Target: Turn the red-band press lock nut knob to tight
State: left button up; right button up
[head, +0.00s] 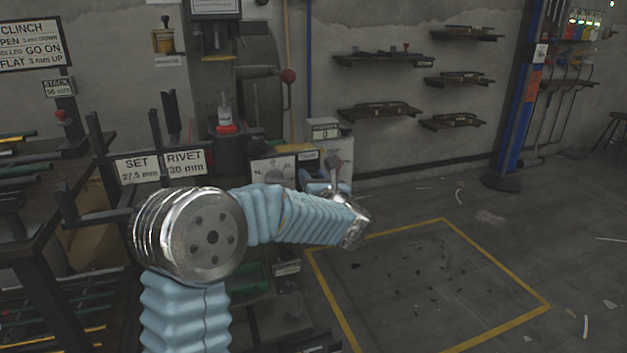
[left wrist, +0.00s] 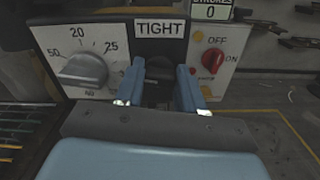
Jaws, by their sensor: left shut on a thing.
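The dark lock nut knob (left wrist: 159,70) sits below the TIGHT sign (left wrist: 160,28) in the left wrist view. My left gripper (left wrist: 158,80) has one blue finger on each side of it and is shut on it. The knob's pointing direction is hard to make out. In the head view my left gripper (head: 318,186) is at the press front, below the small TIGHT sign (head: 307,155), and the knob is hidden behind my arm. The press (head: 214,95) has a red band (head: 227,129) around its lower post. My right gripper is out of view.
Left of the knob is a grey dial (left wrist: 83,70) with a number scale. Right of it is a panel with a red switch (left wrist: 212,60) marked OFF and ON, under a counter reading 0. A dark rack (head: 70,215) stands at left. The yellow-outlined floor area (head: 430,285) is clear of large objects.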

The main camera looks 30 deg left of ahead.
pick_arm(q)
jog(key=shift+w+d+f+m+b, duration=0.1)
jog(key=shift+m+b, duration=0.05)
jog(key=shift+m, duration=2.5)
jog(key=shift+w+d+f+m+b, duration=0.1)
jog(key=shift+m+b, duration=0.1)
jog(key=shift+m, duration=2.4)
jog(key=shift+f+m+b, duration=0.1)
jog(key=shift+m+b, duration=0.05)
jog(key=shift+m, duration=2.5)
jog(key=o, duration=1)
jog(key=shift+o, duration=0.2)
jog(key=shift+s, duration=0.1)
jog(key=b+v, duration=0.1)
jog(key=v, duration=1.2)
jog(key=shift+s+d, duration=0.2)
jog(key=shift+d, duration=0.15)
